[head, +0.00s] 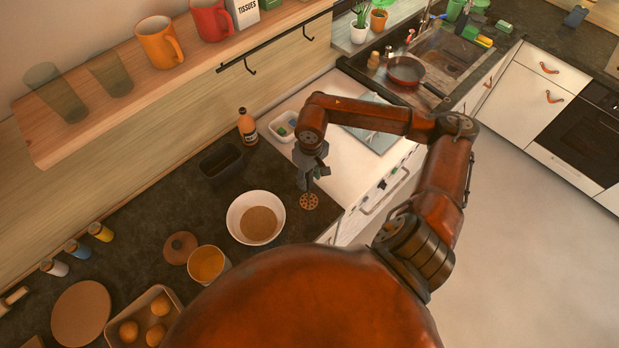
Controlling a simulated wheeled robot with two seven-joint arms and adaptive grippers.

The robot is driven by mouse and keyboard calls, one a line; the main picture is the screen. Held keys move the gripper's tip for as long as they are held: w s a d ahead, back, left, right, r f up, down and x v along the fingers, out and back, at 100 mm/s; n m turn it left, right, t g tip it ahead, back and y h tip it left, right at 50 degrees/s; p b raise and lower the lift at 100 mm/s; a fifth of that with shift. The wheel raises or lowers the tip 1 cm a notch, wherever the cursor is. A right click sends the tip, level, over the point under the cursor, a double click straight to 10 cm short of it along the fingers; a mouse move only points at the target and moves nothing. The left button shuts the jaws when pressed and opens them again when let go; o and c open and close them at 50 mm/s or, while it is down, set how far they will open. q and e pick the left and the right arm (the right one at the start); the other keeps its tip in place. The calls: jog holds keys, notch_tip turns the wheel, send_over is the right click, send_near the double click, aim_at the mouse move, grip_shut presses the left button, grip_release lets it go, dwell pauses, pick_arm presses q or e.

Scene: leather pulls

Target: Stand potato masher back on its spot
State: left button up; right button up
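The potato masher shows as a round, brown, perforated head (309,201) just below my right gripper (313,182), near the front edge of the dark counter to the right of a white bowl. The head's flat face points up toward the camera, so the masher looks roughly upright. Its handle is hidden by the gripper. The gripper's fingers point down over the masher, but whether they are closed on it is too small to tell. I cannot tell whether the head touches the counter. My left gripper is not in view.
The white bowl (244,228) with brown contents stands close left of the masher. A black loaf tin (221,164) and a sauce bottle (247,127) stand behind. A white worktop (341,152) lies to the right. An orange cup (206,262) is at the front left.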

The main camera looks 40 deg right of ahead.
jog(key=shift+r, duration=0.1)
notch_tip(320, 180, up, 12)
jog(key=shift+d+f, duration=0.1)
dwell(0.4)
jog(key=shift+f, duration=0.1)
dwell(0.4)
